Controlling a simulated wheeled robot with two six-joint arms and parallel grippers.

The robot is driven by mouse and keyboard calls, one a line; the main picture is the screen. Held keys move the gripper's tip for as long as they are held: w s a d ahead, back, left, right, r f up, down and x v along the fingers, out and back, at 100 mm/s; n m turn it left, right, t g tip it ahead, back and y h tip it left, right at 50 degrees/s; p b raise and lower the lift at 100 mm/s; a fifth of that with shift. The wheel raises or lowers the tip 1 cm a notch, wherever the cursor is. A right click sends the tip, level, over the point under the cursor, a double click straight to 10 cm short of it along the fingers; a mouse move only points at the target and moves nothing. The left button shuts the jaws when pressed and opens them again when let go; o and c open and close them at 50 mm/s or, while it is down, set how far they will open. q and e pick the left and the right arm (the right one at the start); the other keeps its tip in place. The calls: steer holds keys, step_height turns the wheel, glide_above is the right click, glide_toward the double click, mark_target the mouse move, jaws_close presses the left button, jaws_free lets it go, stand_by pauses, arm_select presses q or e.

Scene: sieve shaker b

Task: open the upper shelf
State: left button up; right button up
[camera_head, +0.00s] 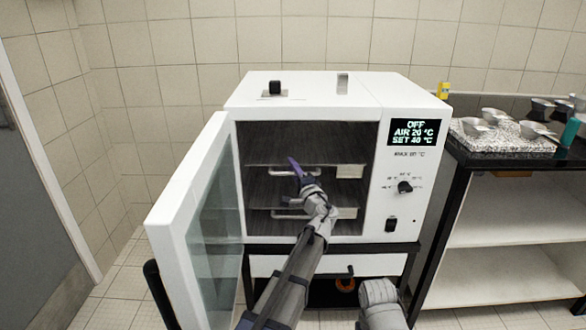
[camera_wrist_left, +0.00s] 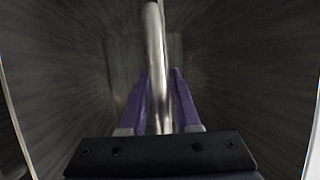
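The white oven (camera_head: 412,240) stands with its glass door (camera_head: 213,215) swung open to the left. Inside, the upper shelf (camera_head: 262,158) has a silver handle (camera_head: 282,174) along its front. My left gripper (camera_head: 295,170), with purple fingers, reaches into the oven at this handle. In the left wrist view, the handle bar (camera_wrist_left: 157,60) runs between the two close-set fingers (camera_wrist_left: 160,85), which look shut on it. The contact itself is hard to see. The right gripper is not in view.
A lower shelf with its own handle (camera_head: 287,214) sits below. The open door borders the left side of my arm. A dark bench (camera_head: 470,162) on the right holds a speckled tray (camera_head: 487,147) with several metal bowls.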

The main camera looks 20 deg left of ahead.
arm_select(q)
jaws_close()
stand_by(1.0)
